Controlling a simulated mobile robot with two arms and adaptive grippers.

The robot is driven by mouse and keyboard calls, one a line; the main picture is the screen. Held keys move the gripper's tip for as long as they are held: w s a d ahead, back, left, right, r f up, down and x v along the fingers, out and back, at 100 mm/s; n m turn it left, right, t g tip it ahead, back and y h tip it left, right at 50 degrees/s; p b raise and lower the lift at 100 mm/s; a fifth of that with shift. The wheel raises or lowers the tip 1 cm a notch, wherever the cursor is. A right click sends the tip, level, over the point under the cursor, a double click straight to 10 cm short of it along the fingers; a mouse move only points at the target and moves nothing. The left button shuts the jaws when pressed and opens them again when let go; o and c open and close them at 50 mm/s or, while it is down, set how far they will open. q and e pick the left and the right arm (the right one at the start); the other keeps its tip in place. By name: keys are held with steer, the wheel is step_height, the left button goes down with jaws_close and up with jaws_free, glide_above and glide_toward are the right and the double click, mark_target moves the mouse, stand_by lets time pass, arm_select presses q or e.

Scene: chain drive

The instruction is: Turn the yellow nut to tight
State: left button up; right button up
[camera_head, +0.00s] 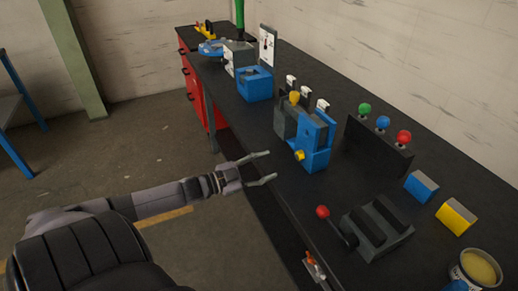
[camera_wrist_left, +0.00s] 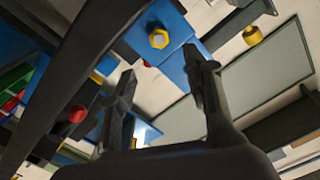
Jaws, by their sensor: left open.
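The yellow nut (camera_head: 299,155) sits on the front face of a blue and grey device (camera_head: 316,137) on the dark workbench. In the left wrist view the yellow nut (camera_wrist_left: 159,39) shows as a hexagon on the blue face, just beyond and between my fingertips. My left gripper (camera_head: 271,166) is open and empty, left of the nut and apart from it, with its fingers pointing at the device. It also shows in the wrist view (camera_wrist_left: 160,64) with the fingers spread. My right gripper is not in view.
A grey block with a red-knobbed lever (camera_head: 323,212) stands on the near bench edge. A blue box (camera_head: 254,84) stands farther back. Floor left of the bench is clear.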

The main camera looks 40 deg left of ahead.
arm_select(q)
steer(key=shift+v, duration=0.8)
steer(key=s+a+f+n+g+y, duration=0.1)
steer(key=s+a+f+n+y, duration=0.15)
steer(key=f, duration=0.75)
steer(key=s+a+f+n+g+y, duration=0.2)
steer(key=s+a+f+y, duration=0.1)
steer(key=f, duration=0.7)
steer(key=s+d+f+n+g+y, duration=0.1)
steer(key=s+f+g, duration=0.1)
steer(key=s+f, duration=0.45)
steer(key=s+d+f+n+g+y, duration=0.15)
steer(key=s+f, duration=0.25)
steer(key=f, duration=0.5)
steer(key=s+d+f+g, duration=0.3)
steer(key=s+d+f, duration=0.2)
steer(key=s+d, duration=0.2)
steer(key=s+d+f+g, duration=0.3)
steer(key=s+d+f, duration=0.3)
steer(key=s, duration=0.4)
steer(key=s+d+f+n+g+h, duration=0.1)
steer(key=s+d+f+g, duration=0.2)
steer(key=s+d+f, duration=0.3)
steer(key=s+d, duration=0.2)
steer(key=shift+s+d+f, duration=0.15)
steer(key=shift+s+f, duration=0.1)
steer(key=shift+s, duration=0.05)
